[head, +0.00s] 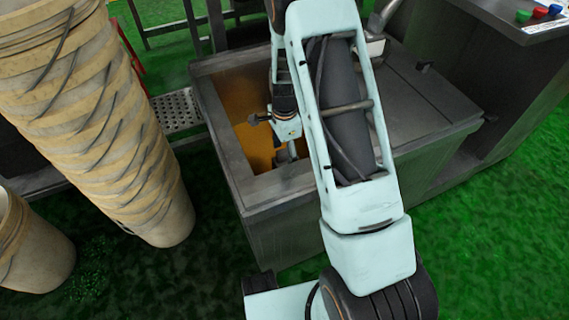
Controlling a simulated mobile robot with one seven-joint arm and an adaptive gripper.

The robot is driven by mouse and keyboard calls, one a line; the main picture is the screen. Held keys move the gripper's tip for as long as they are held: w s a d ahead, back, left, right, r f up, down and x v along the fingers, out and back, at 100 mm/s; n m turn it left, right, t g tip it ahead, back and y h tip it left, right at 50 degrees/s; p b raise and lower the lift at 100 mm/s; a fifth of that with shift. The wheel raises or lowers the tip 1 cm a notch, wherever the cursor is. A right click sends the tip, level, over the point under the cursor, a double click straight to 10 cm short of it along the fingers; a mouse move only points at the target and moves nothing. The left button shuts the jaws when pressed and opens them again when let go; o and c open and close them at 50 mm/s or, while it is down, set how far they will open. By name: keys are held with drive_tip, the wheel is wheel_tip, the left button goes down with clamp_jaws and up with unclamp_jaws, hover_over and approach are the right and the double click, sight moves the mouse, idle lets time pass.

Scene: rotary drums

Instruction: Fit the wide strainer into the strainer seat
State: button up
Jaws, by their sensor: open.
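My gripper (286,155) points down into the open left part of a grey metal tank (240,190). It is small in the picture and partly covered by my own arm, and it is open. Orange-brown liquid or a coloured floor (255,137) shows inside the opening, left of my wrist. I cannot make out the wide strainer or the strainer seat. My arm hides the right part of the opening, and the tank's front wall hides its near lower inside.
A perforated metal step (178,112) adjoins the tank. A console with coloured buttons (539,13) is at upper right. Green floor (490,240) is clear at right.

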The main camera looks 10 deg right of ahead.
sight(285, 162)
drive_tip(key=shift+r, duration=2.3)
